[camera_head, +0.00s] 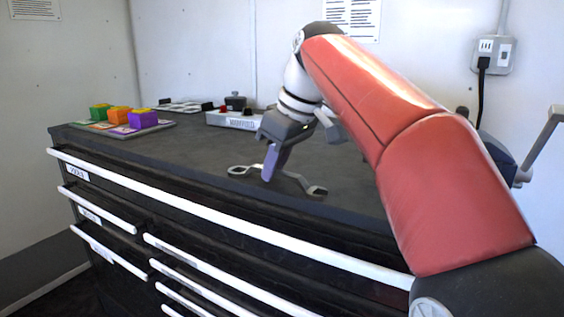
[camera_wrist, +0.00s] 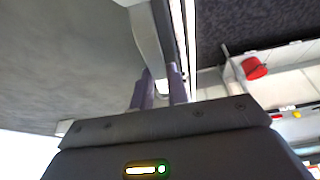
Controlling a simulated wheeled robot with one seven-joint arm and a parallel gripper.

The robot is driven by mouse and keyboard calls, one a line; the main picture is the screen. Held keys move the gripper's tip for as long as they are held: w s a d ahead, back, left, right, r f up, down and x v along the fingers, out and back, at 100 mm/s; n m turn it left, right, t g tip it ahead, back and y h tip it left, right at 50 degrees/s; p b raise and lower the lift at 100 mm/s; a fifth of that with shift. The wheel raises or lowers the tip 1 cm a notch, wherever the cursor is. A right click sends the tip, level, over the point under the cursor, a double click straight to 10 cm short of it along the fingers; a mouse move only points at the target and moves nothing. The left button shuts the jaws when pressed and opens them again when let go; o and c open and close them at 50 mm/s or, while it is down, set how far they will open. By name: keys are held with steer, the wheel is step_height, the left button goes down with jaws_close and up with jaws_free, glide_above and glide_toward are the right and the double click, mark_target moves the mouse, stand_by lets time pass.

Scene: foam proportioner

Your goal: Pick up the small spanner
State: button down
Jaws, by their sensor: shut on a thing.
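In the wrist view, a grey bar that looks like the spanner (camera_wrist: 147,42) runs to my gripper's fingertips (camera_wrist: 162,82). The gripped part is hidden by the fingers.
The worktop (camera_head: 205,155) tops a cabinet with white-handled drawers (camera_head: 215,215). A tray with green, orange and purple blocks (camera_head: 120,117) stands at the left. A white labelled manifold (camera_head: 235,122) stands behind my gripper. A wall socket with a cable (camera_head: 490,52) is at the right.

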mark_target(288, 175)
steer(key=shift+s+a, duration=0.25)
steer(key=shift+s, duration=0.1)
steer(key=c, duration=1.3)
jaws_free()
steer(key=shift+d+r, duration=0.1)
steer(key=shift+v, duration=3.8)
